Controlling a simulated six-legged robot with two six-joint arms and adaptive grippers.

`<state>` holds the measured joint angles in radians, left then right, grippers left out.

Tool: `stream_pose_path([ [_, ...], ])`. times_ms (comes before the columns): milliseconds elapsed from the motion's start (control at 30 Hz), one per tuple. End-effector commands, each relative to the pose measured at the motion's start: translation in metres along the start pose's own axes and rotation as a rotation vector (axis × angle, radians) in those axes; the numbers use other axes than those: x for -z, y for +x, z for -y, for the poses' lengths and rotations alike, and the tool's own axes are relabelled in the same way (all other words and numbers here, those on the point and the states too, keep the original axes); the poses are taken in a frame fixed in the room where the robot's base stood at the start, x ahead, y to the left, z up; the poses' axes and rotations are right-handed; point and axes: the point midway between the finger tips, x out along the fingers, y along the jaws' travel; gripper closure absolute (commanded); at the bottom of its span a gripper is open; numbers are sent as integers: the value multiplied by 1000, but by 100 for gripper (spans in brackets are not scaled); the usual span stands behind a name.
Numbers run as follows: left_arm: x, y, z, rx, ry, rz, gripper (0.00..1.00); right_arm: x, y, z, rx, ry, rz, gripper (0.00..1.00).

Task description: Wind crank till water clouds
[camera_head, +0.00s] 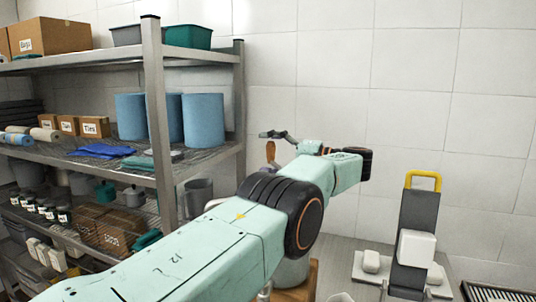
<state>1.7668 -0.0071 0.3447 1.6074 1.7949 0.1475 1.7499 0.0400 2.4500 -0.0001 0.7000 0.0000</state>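My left arm reaches across the middle, and its gripper (276,137) is small and partly side-on near the tiled wall. A brown knob-like handle (270,152), possibly the crank's, stands just below its dark fingers. I cannot tell whether they touch it. The finger gap is not clear. A grey rounded vessel (291,272) shows partly under my arm, beside a brown wooden piece (297,291). My arm hides most of the crank's surroundings, and no water is visible. My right gripper is not in view.
A metal shelf rack (157,110) on the left holds blue cylinders (203,119), boxes and jars. On the grey counter (338,255) at right stands a dark upright device (416,225) with a yellow handle (424,178). A black grate (497,292) lies at the lower right.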

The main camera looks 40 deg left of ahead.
Motion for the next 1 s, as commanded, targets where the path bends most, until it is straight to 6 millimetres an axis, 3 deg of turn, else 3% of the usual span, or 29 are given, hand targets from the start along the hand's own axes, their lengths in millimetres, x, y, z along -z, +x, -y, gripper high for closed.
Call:
stream_pose_path([
  [467, -1, -1, -3, -1, -4, 17, 23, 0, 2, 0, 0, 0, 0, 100],
  [1000, -10, -11, -2, -2, -5, 179, 23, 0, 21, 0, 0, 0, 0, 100],
])
